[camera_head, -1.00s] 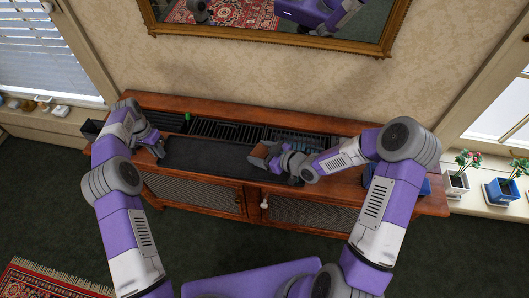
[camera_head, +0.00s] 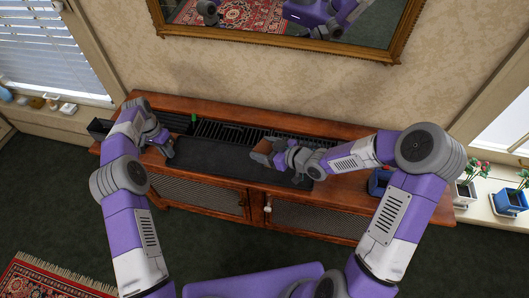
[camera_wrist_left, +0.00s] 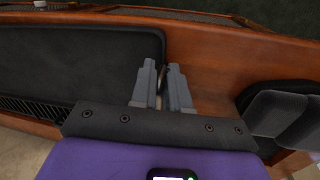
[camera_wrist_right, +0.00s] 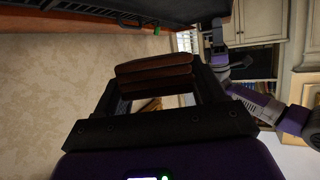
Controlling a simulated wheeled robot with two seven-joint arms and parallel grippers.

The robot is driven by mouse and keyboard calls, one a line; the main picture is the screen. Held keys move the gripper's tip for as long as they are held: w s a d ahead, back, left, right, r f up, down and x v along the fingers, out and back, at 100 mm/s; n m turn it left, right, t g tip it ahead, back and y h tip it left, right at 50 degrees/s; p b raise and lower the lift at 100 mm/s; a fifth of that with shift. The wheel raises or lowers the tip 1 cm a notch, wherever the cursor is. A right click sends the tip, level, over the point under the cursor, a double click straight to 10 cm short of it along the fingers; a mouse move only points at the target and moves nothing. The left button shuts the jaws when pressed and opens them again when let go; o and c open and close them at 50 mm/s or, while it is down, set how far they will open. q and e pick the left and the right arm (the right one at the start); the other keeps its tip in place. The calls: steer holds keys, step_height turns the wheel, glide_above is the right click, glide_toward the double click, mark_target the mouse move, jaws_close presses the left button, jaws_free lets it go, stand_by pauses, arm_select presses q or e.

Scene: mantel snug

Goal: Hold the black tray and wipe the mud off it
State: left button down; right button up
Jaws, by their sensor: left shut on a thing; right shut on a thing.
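The black tray (camera_head: 205,157) lies flat on top of the wooden cabinet; it also shows in the left wrist view (camera_wrist_left: 75,65). My left gripper (camera_head: 163,144) is shut on the tray's left edge, with its fingers astride the rim in the left wrist view (camera_wrist_left: 162,85). My right gripper (camera_head: 270,153) is shut on a brown block-like wiping tool (camera_head: 265,147), held at the tray's right part. In the right wrist view the brown tool (camera_wrist_right: 153,75) sits between the fingers. No mud is clear on the visible tray surface; the part under my right gripper is hidden.
Behind the tray a dark slatted rack (camera_head: 225,131) runs along the cabinet (camera_head: 190,189). A small green item (camera_head: 194,119) stands at its left end. A blue object (camera_head: 380,181) sits to the right, partly behind my right arm. A gilt mirror (camera_head: 280,35) hangs above.

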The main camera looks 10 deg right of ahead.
mark_target(264, 147)
arm_select(q)
steer(key=shift+s+a+f, duration=0.1)
steer(key=shift+a+f, duration=0.1)
arm_select(e)
steer(key=shift+r, duration=0.2)
steer(key=shift+r, duration=1.45)
steer(key=shift+f, duration=0.1)
